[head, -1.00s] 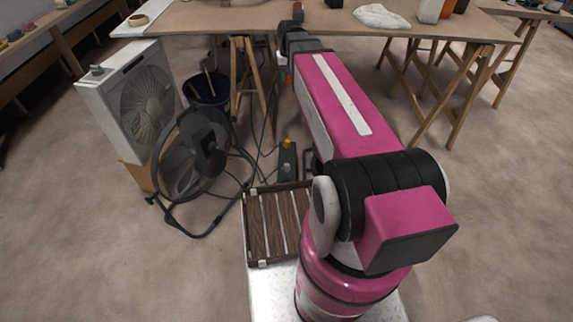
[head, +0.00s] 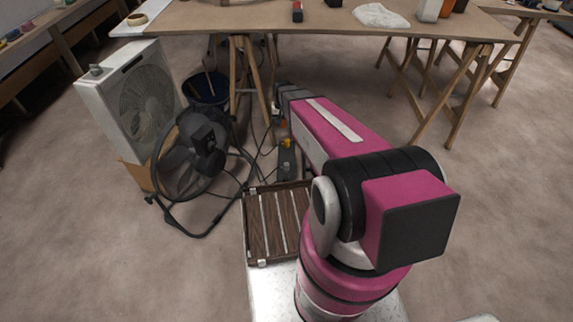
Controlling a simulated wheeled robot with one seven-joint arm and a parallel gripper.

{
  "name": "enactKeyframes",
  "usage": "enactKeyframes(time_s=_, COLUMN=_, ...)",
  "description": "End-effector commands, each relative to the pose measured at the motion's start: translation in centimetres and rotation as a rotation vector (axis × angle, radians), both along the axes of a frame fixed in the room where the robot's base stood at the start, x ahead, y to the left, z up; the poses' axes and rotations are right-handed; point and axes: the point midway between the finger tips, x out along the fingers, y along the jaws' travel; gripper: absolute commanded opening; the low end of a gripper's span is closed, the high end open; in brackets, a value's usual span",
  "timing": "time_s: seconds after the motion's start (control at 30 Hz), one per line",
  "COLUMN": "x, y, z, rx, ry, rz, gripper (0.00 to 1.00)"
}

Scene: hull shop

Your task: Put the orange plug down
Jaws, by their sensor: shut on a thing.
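My gripper (head: 280,118) is low under the front edge of the workbench, mostly hidden behind my grey wrist and pink forearm. A small patch of the orange plug (head: 283,125) shows just below the wrist, at the gripper. The gripper is shut on it. The fingertips are not clear. Just nearer than the plug, a dark power strip (head: 287,168) lies on the floor with a yellow plug (head: 286,143) at its far end. I cannot tell whether the orange plug touches anything below it.
A black floor fan (head: 200,150) and a white box fan (head: 140,100) stand to the left. A dark bucket (head: 208,90) and wooden trestle legs (head: 240,85) are near the gripper. Cables run across the floor. A slatted wooden tray (head: 272,222) sits in front. Open floor lies right.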

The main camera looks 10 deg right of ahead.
Motion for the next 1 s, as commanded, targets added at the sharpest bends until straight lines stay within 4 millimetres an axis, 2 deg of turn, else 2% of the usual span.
enactKeyframes(time_s=0.03, x=0.0, y=0.1, z=-1.6, rx=0.000, ry=0.002, rz=-0.004, gripper=0.00)
enactKeyframes(time_s=0.1, x=-0.2, y=0.3, z=-3.5, rx=0.000, ry=0.002, rz=-0.011, gripper=0.00)
enactKeyframes(time_s=0.53, x=-2.4, y=1.0, z=-14.6, rx=0.000, ry=0.002, rz=-0.049, gripper=0.00)
enactKeyframes(time_s=0.7, x=-3.3, y=1.1, z=-17.2, rx=0.000, ry=0.001, rz=-0.059, gripper=0.00)
enactKeyframes(time_s=0.87, x=-3.5, y=1.2, z=-18.3, rx=0.000, ry=-0.001, rz=-0.063, gripper=0.00)
enactKeyframes(time_s=1.0, x=-2.6, y=0.8, z=-19.1, rx=0.000, ry=-0.001, rz=-0.064, gripper=0.00)
